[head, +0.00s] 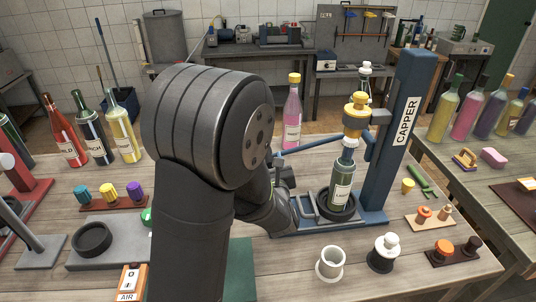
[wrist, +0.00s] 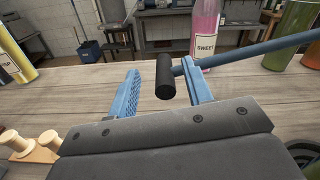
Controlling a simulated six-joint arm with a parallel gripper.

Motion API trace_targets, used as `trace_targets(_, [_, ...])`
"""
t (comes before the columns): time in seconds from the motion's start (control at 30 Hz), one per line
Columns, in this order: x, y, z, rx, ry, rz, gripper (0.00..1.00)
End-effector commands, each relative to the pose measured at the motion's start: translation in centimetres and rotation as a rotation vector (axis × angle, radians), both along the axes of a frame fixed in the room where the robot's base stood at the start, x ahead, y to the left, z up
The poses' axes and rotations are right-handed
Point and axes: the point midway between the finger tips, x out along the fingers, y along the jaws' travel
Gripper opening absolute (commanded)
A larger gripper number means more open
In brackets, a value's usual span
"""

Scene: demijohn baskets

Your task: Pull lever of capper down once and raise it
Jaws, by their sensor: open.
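The capper (head: 405,115) is a blue column on a blue base at the right of the near table, with a yellow head (head: 357,108). Its blue lever (head: 305,143) reaches out leftward and ends in a black grip (wrist: 166,78), which shows in the wrist view. A dark green bottle (head: 341,180) stands upright under the capper head. My gripper (wrist: 161,72) is open. In the wrist view the grip appears between its blue fingers, nearer the right one; I cannot tell whether they touch. In the head view my arm mostly hides the gripper and the grip.
A pink bottle (head: 292,115) stands behind the lever. A white cup (head: 330,263) and a black-and-white stopper piece (head: 384,253) stand in front of the capper. Red, dark and yellow bottles (head: 124,130) stand at the left. Several bottles (head: 467,108) stand on the right table.

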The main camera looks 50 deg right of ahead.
Motion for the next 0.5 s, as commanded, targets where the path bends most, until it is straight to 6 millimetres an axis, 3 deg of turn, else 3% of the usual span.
trace_targets(0.2, [-3.5, 3.2, 0.1, 0.003, 0.0, -0.002, 0.46])
trace_targets(0.5, [-5.4, 5.3, 0.1, 0.004, -0.002, 0.002, 0.46])
